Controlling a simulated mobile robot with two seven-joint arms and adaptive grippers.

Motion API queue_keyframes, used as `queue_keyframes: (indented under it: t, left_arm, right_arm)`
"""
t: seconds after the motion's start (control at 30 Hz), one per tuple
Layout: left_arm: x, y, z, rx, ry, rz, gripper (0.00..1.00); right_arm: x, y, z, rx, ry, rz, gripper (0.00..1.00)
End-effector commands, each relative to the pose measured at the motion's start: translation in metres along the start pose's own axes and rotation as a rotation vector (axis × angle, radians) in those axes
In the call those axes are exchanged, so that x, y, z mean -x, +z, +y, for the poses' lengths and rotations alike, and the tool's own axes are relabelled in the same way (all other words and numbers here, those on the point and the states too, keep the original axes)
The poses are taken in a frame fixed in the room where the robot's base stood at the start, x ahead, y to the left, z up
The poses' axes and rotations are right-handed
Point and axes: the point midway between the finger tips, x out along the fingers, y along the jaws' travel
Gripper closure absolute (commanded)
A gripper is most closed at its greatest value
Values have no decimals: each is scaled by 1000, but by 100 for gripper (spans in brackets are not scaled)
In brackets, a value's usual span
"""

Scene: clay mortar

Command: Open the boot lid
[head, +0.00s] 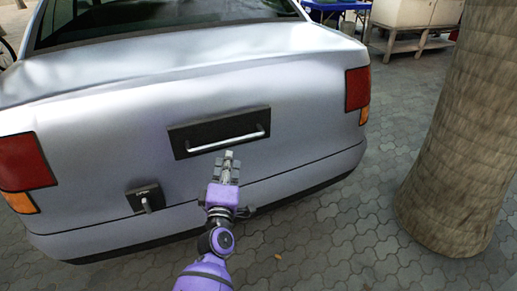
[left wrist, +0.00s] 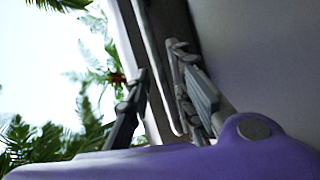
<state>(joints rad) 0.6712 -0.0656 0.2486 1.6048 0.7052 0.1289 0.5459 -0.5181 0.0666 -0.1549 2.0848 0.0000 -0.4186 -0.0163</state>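The silver car's boot lid (head: 290,95) is down. A dark plate with a pale bar handle (head: 228,143) is fixed on it. My left gripper (head: 229,157) is just below the bar in the head view, pointing at the lid. In the left wrist view the two fingers of my left gripper (left wrist: 158,72) stand apart. The handle's bar (left wrist: 155,85) shows in the gap between them; I cannot tell whether either finger touches it. My right gripper is not in view.
A small dark latch plate with a lever (head: 148,198) is low on the car's rear, left of my arm. A thick tree trunk (head: 463,130) stands at the right. Paved ground (head: 345,235) is open between the bumper and the trunk. A bench (head: 415,40) is behind.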

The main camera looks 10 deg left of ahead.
Motion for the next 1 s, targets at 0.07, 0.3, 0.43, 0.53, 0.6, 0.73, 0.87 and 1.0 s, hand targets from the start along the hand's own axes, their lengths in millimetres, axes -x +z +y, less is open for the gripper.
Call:
queue_keyframes:
  t: [0.07,0.3,0.43,0.53,0.6,0.73,0.87,1.0]
  left_arm:
    - [-1,-8,4,75,14,31,79]
    - [-24,-10,7,104,22,36,79]
    - [-46,-10,6,101,21,35,79]
    - [-60,-10,6,101,20,34,79]
    - [-68,-11,6,100,20,35,79]
    - [-76,-12,6,99,19,35,79]
    - [-78,-12,6,99,19,35,79]
    - [-78,-12,6,99,19,35,79]
  right_arm:
    - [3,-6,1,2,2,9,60]
    - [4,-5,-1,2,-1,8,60]
    - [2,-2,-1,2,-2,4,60]
    - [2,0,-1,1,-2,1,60]
    - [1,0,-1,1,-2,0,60]
    - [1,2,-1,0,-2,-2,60]
    - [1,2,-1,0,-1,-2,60]
    - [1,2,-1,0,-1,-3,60]
